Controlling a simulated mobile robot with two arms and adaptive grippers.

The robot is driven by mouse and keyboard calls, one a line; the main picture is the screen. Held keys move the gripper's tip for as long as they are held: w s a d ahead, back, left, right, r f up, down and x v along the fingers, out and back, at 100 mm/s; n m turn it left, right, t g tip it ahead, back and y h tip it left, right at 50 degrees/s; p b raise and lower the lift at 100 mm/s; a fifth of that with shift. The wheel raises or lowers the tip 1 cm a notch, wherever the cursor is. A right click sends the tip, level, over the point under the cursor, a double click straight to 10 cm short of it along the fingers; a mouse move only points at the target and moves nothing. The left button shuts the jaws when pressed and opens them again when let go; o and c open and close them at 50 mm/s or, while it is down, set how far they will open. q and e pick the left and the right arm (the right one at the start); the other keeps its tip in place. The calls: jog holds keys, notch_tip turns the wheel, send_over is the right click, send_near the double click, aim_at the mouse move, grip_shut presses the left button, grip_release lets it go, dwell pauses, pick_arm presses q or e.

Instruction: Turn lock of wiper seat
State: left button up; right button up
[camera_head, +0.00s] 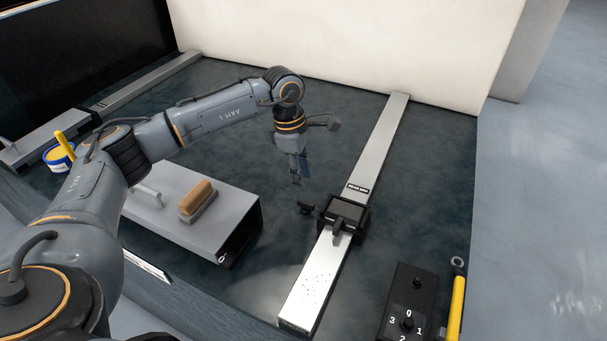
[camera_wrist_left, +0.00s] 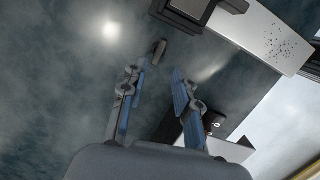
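The wiper seat (camera_head: 343,213) is a black block clamped across the long silver rail. It shows at the top of the left wrist view (camera_wrist_left: 190,8). A small dark knob (camera_head: 305,207), which looks like its lock, sticks out on its left side. The knob (camera_wrist_left: 159,48) also shows in the left wrist view, just beyond the fingertips. My left gripper (camera_head: 297,182) points down, above and slightly left of the knob. Its blue-padded fingers (camera_wrist_left: 159,80) are apart, with nothing between them. The knob lies beyond the gap, not touched. My right gripper is not in view.
The silver rail (camera_head: 310,283) runs from the table front to the back wall. A grey box (camera_head: 160,222) carries a wooden-handled brush (camera_head: 198,200). A black numbered dial box (camera_head: 405,305) and a yellow handle (camera_head: 456,305) are at front right. A blue-yellow tub (camera_head: 59,159) stands left.

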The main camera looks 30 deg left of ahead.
aim_at(306, 202)
pick_arm(q)
jog(key=shift+a+f, duration=0.2)
jog(key=shift+a, duration=0.1)
jog(key=shift+d+f, duration=0.1)
jog(key=shift+f, duration=0.2)
jog(key=f+b, duration=0.1)
jog(key=f, duration=0.1)
jog(key=f+b, duration=0.1)
jog(key=f, duration=0.1)
jog(key=d+f+b, duration=0.1)
jog(key=f, duration=0.1)
jog(key=shift+f+b, duration=0.25)
jog(key=shift+b, duration=0.1)
jog(key=shift+r, duration=0.15)
jog(key=shift+f, duration=0.2)
jog(key=shift+d+f+b, duration=0.1)
jog(key=shift+f+b, duration=0.1)
jog(key=shift+b, duration=0.15)
jog(key=shift+w, duration=0.1)
grip_shut()
